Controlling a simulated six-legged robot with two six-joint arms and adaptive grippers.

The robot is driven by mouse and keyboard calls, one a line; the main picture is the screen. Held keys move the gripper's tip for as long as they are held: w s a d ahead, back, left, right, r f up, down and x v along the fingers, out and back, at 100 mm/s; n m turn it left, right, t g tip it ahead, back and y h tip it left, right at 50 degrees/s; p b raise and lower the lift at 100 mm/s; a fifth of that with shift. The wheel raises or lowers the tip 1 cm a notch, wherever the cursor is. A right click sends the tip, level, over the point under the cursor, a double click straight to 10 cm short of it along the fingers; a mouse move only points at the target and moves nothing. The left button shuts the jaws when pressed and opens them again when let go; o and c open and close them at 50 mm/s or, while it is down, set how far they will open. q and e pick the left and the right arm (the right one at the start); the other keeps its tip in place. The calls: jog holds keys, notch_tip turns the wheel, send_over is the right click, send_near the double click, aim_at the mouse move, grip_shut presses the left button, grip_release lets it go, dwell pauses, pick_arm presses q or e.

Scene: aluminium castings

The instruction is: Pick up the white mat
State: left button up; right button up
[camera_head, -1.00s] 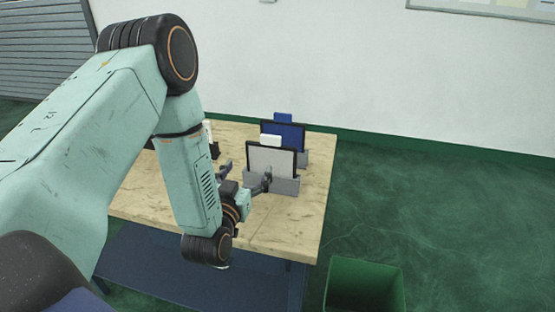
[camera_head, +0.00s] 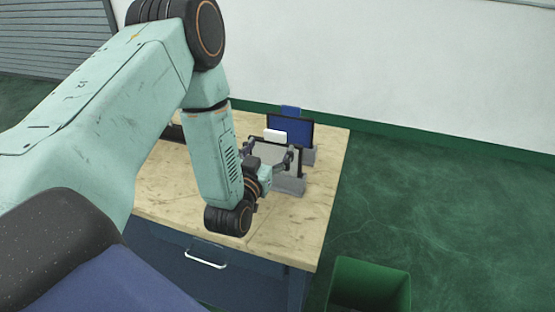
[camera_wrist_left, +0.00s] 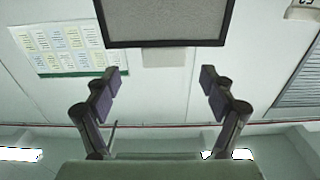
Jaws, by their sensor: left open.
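The white mat (camera_head: 281,158) is a pale panel with a black border and a white tab (camera_head: 275,135) on top. It stands upright in a grey holder (camera_head: 290,186) on the table. My left gripper (camera_head: 270,153) is in front of the mat, open, partly covering it. In the left wrist view the gripper (camera_wrist_left: 160,85) has its fingers spread with nothing between them. There the mat (camera_wrist_left: 165,20) shows upside down at the top, with its tab beyond the black edge, apart from the fingers in the picture. My right gripper is not in view.
A blue mat (camera_head: 292,128) with a blue tab stands upright just behind the white one. The wooden table (camera_head: 310,225) is bare at its front right. A green bin (camera_head: 370,285) stands on the floor beside the table. My left arm hides much of the table's left part.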

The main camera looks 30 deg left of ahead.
aim_at(274, 136)
pick_arm(q)
jog(key=x, duration=0.4)
jog(key=shift+w+a+r+p, duration=0.1)
jog(key=shift+w+a+p, duration=0.2)
jog(key=shift+a, duration=0.2)
jog(key=shift+w, duration=0.45)
jog(key=shift+d+r, duration=0.1)
jog(key=shift+d, duration=0.05)
jog(key=shift+w+a, duration=0.1)
jog(key=shift+a, duration=0.15)
jog(key=c, duration=0.5)
jog(key=shift+d, duration=0.2)
jog(key=c, duration=0.5)
jog(key=shift+a, duration=0.15)
jog(key=c, duration=0.5)
jog(key=shift+c, duration=0.9)
